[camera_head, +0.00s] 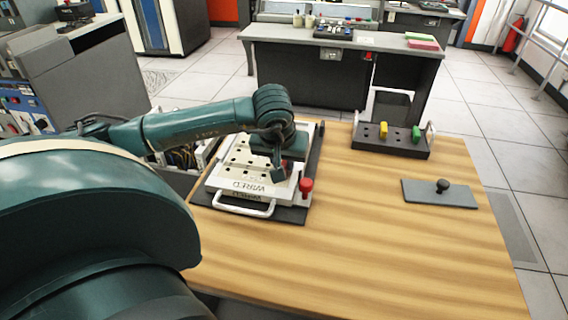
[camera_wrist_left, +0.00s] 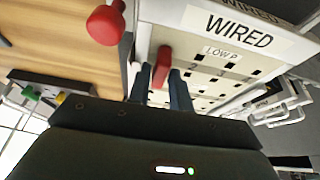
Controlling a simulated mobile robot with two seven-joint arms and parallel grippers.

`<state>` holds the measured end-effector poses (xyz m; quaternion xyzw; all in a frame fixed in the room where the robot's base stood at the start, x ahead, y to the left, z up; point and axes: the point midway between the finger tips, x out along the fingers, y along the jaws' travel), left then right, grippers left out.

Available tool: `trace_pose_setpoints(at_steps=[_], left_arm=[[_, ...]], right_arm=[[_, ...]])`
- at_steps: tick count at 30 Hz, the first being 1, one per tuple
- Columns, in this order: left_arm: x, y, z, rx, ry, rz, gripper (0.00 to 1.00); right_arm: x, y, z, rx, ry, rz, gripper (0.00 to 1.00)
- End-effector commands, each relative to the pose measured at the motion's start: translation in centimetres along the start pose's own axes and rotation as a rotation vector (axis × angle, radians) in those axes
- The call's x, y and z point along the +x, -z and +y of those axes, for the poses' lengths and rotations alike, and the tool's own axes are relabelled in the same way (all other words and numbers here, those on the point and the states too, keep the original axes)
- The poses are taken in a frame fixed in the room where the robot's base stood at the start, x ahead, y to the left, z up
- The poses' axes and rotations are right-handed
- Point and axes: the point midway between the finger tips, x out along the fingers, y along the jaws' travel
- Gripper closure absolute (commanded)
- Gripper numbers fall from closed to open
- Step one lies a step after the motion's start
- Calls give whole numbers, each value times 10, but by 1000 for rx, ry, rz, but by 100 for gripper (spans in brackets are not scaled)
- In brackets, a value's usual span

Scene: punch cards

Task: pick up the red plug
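The white board marked WIRED (camera_head: 240,182) lies on the wooden table, with rows of dark holes and a front handle. My left gripper (camera_head: 283,172) is low over its right part, pointing down. In the left wrist view, the red plug (camera_wrist_left: 162,66) stands at the board near the LOW P label, between my left fingertips (camera_wrist_left: 160,88). A finger is on each side of it; whether they press on it cannot be told. In the head view only a bit of red shows by the fingers. My right gripper is not in view.
A red ball knob (camera_head: 306,186) stands at the board's right edge, close to my left gripper. A dark rack (camera_head: 392,145) with a yellow plug (camera_head: 383,130) and a green plug (camera_head: 416,134) is at the back right. A grey plate with a black knob (camera_head: 442,186) lies right. The front table is clear.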

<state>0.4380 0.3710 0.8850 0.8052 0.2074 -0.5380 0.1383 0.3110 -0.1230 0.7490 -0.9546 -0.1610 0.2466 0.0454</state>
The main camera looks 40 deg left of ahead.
Motion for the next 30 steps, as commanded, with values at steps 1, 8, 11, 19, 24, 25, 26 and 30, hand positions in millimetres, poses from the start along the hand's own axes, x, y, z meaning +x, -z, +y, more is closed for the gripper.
trace_pose_setpoints(at_steps=[1,8,11,19,24,25,26,30], left_arm=[[2,0,0,0,1,-1,79],[2,0,0,1,0,0,82],[2,0,0,1,0,0,90],[2,0,0,1,-1,0,100],[-4,3,0,0,-2,2,100],[-7,4,1,0,-3,3,100],[-10,6,1,0,-3,4,100],[-36,17,1,0,-4,6,100]], right_arm=[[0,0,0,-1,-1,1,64],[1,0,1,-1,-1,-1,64],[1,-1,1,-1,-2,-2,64],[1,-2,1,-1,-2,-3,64],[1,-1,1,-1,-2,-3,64],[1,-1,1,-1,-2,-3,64],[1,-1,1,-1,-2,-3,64],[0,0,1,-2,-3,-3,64]])
